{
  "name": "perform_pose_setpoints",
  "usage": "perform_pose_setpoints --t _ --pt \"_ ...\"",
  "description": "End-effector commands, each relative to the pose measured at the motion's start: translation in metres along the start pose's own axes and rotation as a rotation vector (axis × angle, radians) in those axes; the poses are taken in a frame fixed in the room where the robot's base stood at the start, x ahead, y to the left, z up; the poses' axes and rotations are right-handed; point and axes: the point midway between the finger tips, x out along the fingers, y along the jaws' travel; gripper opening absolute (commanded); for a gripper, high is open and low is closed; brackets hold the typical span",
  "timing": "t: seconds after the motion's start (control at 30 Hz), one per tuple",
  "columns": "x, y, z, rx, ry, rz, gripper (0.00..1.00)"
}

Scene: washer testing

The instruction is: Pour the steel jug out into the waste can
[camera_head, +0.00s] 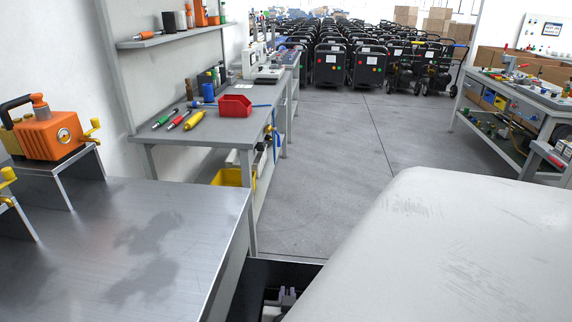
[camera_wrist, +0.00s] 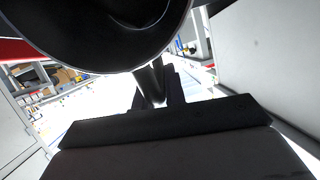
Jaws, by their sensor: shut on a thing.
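In the wrist view, a large dark round vessel with a thin bright rim, which I take to be the steel jug (camera_wrist: 105,28), fills the top left, very close to the camera. My gripper (camera_wrist: 157,85) is shut on a shiny metal part just below it, seemingly the jug's handle. Its tilt and contents cannot be made out. In the head view I cannot pick out the jug or the gripper's fingers. I cannot identify the waste can in either view.
A bare steel table (camera_head: 150,240) fills the lower left, with an orange pump (camera_head: 52,135) on a stand. Behind it, a grey workbench (camera_head: 165,140) carries a red bin (camera_head: 235,106) and tools. Open floor (camera_head: 335,160) lies in the middle. Another bench (camera_head: 510,95) stands at right.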

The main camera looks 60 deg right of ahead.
Motion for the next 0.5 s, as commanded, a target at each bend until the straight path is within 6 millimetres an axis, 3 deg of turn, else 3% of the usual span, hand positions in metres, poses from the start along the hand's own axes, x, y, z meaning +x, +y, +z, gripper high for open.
perform_pose_setpoints --t 0.5 --pt "-0.0092 0.0001 0.0018 0.0 0.05 -0.005 0.0"
